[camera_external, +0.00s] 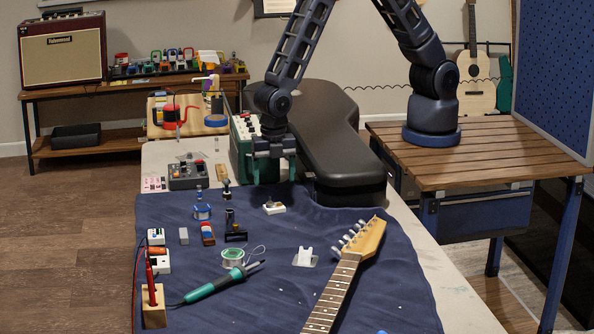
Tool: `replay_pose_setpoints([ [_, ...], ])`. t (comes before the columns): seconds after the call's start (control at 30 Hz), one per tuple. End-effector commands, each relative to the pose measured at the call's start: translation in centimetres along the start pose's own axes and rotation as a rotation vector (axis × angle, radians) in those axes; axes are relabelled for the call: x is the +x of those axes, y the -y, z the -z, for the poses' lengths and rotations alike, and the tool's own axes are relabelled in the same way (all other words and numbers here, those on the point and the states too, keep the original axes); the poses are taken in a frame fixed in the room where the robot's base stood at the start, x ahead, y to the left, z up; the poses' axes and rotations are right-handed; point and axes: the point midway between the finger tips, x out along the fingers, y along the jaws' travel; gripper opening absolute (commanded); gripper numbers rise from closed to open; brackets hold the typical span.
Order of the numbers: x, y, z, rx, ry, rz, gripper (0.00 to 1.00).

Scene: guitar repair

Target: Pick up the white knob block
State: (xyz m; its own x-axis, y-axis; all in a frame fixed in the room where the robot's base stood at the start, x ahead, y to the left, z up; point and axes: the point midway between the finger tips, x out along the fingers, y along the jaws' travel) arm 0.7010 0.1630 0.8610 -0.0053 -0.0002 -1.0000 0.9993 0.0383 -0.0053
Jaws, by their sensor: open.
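A small white block (273,208) with a small brownish knob-like piece on top sits on the dark blue cloth; it looks like the white knob block, but it is too small to be certain. My gripper (273,180) points down above it, with its two fingers spread apart and nothing seen between them. A gap shows between the fingertips and the block. Other white pieces on the cloth are a bracket-like one (305,257) on a clear base and two small blocks at the left, an upper one (155,236) and a lower one (162,261).
A green box with pale knobs (242,146) and a black guitar case (335,150) stand close behind my gripper. A guitar neck (334,294) lies at the front right.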

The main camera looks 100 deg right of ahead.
Motion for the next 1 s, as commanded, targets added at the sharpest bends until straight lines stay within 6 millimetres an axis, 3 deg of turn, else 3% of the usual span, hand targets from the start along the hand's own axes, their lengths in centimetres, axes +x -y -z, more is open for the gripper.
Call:
replay_pose_setpoints([
  [0.1,1.6,0.0,0.0,0.0,0.001,0.001,0.78],
  [0.37,3.0,0.0,0.1,-0.001,0.0,0.0,0.78],
  [0.7,7.0,-0.2,0.2,0.0,0.0,-0.001,0.78],
  [0.97,7.2,-0.2,0.2,0.0,0.0,-0.002,0.78],
  [1.0,7.2,-0.2,0.2,0.0,0.0,-0.002,0.7],
])
